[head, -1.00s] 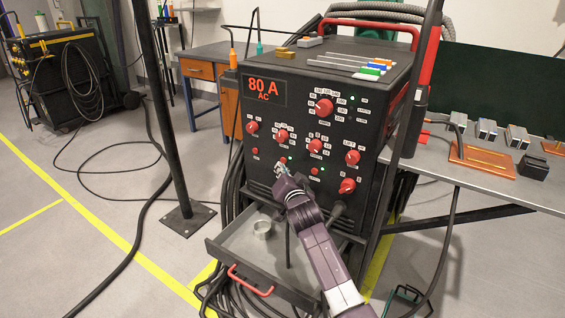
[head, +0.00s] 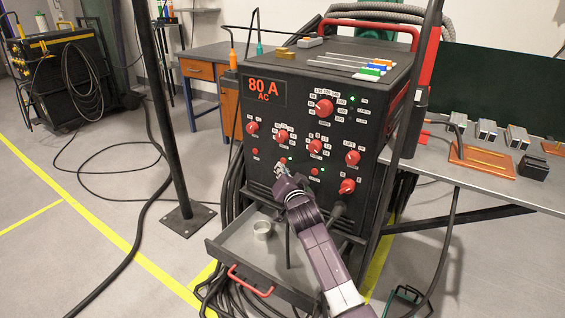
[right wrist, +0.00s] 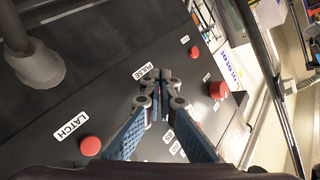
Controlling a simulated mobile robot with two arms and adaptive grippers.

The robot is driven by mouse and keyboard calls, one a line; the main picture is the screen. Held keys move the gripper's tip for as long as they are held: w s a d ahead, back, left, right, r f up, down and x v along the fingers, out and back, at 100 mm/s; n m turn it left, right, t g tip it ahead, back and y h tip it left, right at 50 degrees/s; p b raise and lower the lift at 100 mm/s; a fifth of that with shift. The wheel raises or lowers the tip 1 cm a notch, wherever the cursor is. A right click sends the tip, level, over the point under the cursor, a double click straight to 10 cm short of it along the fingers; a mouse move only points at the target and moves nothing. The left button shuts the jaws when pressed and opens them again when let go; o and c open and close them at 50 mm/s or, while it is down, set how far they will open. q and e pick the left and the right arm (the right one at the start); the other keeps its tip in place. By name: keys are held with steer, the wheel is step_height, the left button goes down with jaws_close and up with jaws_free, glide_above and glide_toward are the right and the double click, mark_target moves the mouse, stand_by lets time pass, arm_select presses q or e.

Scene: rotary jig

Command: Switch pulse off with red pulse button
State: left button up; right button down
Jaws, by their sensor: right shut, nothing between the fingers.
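The black machine (head: 262,178) with a red 80 A AC display (head: 265,91) stands in the middle of the head view. My right gripper (head: 280,170) is at the lower front panel, just under the middle small red button (head: 283,160). In the right wrist view the closed, empty fingertips (right wrist: 164,80) lie beside the PULSE label (right wrist: 146,72). The pulse button is hidden there behind the fingers; I cannot tell whether they touch it. A red button (right wrist: 90,146) sits by the LATCH label (right wrist: 70,122). My left gripper is out of view.
Several red knobs, including a large one (head: 324,107), cover the panel above. An open drawer (head: 225,256) holding a white ring (head: 262,230) juts out below. A grey bench (head: 500,190) with metal blocks stands at the right. A dark post (head: 165,120) stands at the left.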

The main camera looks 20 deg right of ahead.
steer(key=shift+w+d, duration=0.1)
steer(key=shift+d, duration=0.05)
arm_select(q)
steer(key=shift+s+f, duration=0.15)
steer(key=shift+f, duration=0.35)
arm_select(e)
steer(key=shift+w+d, duration=0.15)
steer(key=shift+d, duration=0.1)
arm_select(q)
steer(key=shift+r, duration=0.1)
arm_select(e)
steer(key=shift+r, duration=0.1)
arm_select(q)
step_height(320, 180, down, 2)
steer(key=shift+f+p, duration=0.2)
steer(key=shift+p, duration=0.25)
arm_select(e)
steer(key=shift+s+a, duration=0.25)
steer(key=shift+a, duration=0.05)
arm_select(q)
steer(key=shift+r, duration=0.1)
